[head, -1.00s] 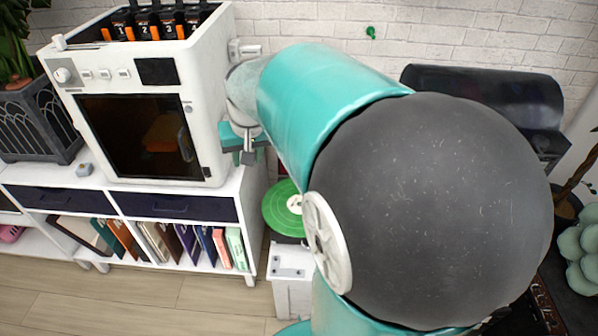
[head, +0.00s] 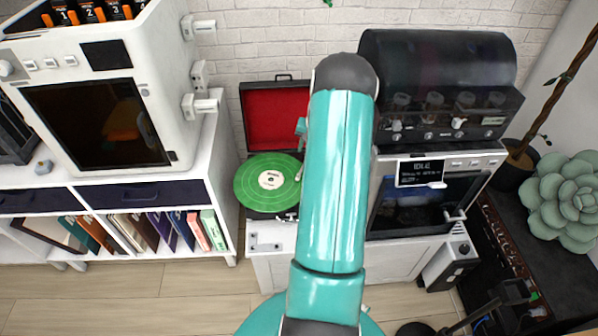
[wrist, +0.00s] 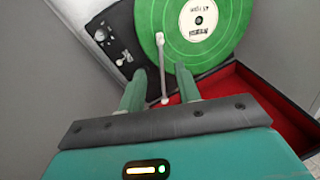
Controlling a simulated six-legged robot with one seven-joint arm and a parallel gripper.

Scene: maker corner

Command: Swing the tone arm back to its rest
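The record player is an open black case with a red-lined lid (head: 277,115) and a green record (head: 262,190) on its deck; the record also shows in the wrist view (wrist: 208,45). The thin pale tone arm (wrist: 163,68) has its white upper end over the outer part of the record. My gripper (wrist: 160,70) is open, with one green finger on each side of the tone arm in the wrist view. I cannot tell whether a finger touches it. In the head view my arm hides most of the gripper and the tone arm.
A white 3D printer (head: 106,115) stands on the shelf unit at left. A dark-hooded machine (head: 437,90) sits on an oven-like appliance (head: 425,200) to the right of the player. The red lid (wrist: 262,105) rises close beside the fingers. A knob (wrist: 100,36) sits on the deck.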

